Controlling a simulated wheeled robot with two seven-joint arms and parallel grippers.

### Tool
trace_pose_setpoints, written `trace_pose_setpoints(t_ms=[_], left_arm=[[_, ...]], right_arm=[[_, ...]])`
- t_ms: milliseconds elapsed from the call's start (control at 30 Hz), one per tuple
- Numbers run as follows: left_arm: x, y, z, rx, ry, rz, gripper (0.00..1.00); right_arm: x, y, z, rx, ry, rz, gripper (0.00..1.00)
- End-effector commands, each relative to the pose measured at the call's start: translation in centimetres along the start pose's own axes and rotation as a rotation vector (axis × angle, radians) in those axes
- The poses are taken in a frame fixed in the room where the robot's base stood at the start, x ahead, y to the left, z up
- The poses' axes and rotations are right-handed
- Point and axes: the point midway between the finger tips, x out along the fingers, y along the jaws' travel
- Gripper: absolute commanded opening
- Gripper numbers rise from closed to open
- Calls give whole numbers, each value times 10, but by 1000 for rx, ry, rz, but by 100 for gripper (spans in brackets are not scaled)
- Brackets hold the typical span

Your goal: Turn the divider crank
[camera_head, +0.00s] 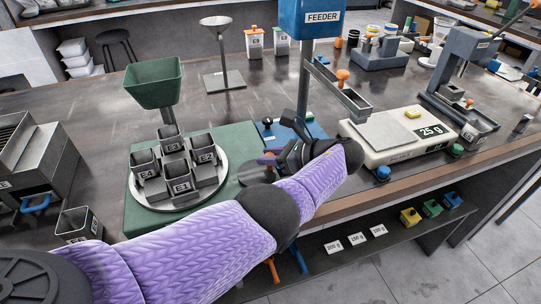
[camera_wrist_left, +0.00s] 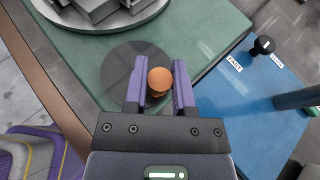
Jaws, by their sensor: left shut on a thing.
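The divider has a green base (camera_head: 140,217), a round grey turntable (camera_head: 140,200) with several labelled square cups (camera_head: 204,157), and a green hopper (camera_head: 153,84) above. At the base's front right corner is a dark crank disc (camera_head: 246,172), also in the left wrist view (camera_wrist_left: 119,68), with an orange crank knob (camera_wrist_left: 159,79). My left gripper (camera_wrist_left: 158,85) has its purple fingers shut on the knob, one on each side. In the head view my left gripper (camera_head: 266,159) reaches back from the right over the bench's front edge. My right gripper is out of view.
Right of the divider stands the blue feeder (camera_head: 310,18) with its chute (camera_head: 338,90) and a blue base holding a black-knobbed lever (camera_wrist_left: 263,45). A balance (camera_head: 386,130) reading 25 g is further right. A loose cup (camera_head: 78,224) stands left of the green base.

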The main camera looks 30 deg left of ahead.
Motion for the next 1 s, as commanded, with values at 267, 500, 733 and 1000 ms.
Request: trace_pose_setpoints(t_ms=[267, 500, 733, 1000], left_arm=[[0, 0, 0, 0, 0, 0, 67], [-1, 0, 0, 1, 0, -1, 67], [-49, -1, -4, 2, 1, -5, 67], [-95, 0, -4, 1, 1, -1, 67]], right_arm=[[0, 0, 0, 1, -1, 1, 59], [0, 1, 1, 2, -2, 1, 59], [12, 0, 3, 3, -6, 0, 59], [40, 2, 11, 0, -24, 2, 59]])
